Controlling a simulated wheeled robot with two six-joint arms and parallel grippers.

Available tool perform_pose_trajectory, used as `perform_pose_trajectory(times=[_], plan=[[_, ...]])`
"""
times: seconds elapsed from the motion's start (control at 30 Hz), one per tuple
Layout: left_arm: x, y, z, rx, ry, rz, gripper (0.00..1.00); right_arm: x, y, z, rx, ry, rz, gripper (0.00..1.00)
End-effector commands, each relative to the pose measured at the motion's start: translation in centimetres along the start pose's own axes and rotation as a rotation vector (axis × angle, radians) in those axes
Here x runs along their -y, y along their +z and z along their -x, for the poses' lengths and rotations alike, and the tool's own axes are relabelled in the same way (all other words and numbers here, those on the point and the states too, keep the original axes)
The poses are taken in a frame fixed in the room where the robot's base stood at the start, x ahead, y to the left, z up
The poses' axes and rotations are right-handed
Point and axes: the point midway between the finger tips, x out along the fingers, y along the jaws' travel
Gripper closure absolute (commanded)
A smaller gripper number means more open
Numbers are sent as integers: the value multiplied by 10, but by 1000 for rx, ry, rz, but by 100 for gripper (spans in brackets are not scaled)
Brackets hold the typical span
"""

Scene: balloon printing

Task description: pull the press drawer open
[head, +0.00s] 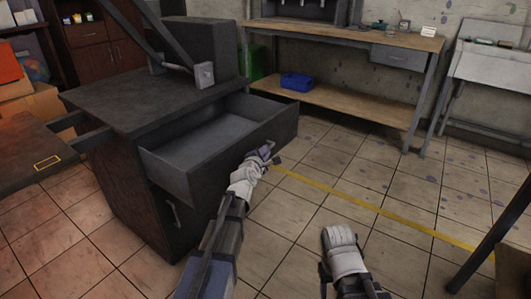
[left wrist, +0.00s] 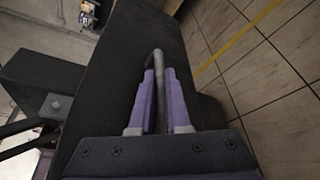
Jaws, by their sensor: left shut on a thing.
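The press drawer (head: 218,137) is a dark grey box standing well out of the press cabinet (head: 135,98), and its inside looks empty. My left gripper (head: 262,157) is at the drawer's front face. In the left wrist view its purple fingers (left wrist: 161,98) are closed around the grey bar handle (left wrist: 158,62) of the drawer, one finger on each side. The handle is mostly hidden by the gripper in the head view. My right arm shows at the bottom, with a white wrist part (head: 343,250) low over the floor; its fingers cannot be made out.
A lower cabinet door with a handle (head: 173,212) is below the drawer. A wooden workbench (head: 345,33) with a blue bin (head: 297,82) on its lower shelf stands behind. The tiled floor (head: 330,165) right of the drawer is clear, crossed by a yellow line.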

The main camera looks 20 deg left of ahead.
Motion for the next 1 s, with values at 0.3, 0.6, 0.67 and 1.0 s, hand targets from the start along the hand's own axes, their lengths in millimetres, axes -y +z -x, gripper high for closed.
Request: perform_pose_trajectory(times=[0.3,0.6,0.67,1.0], plan=[[0,-1,1,-1,-1,0,74,0,0,0,0,0,0,50],[0,0,0,0,0,1,55,0,0,0,0,0,0,50],[0,0,0,0,0,1,55,0,0,0,0,0,0,50],[0,0,23,-1,0,0,55,-1,0,6,0,1,-1,50]])
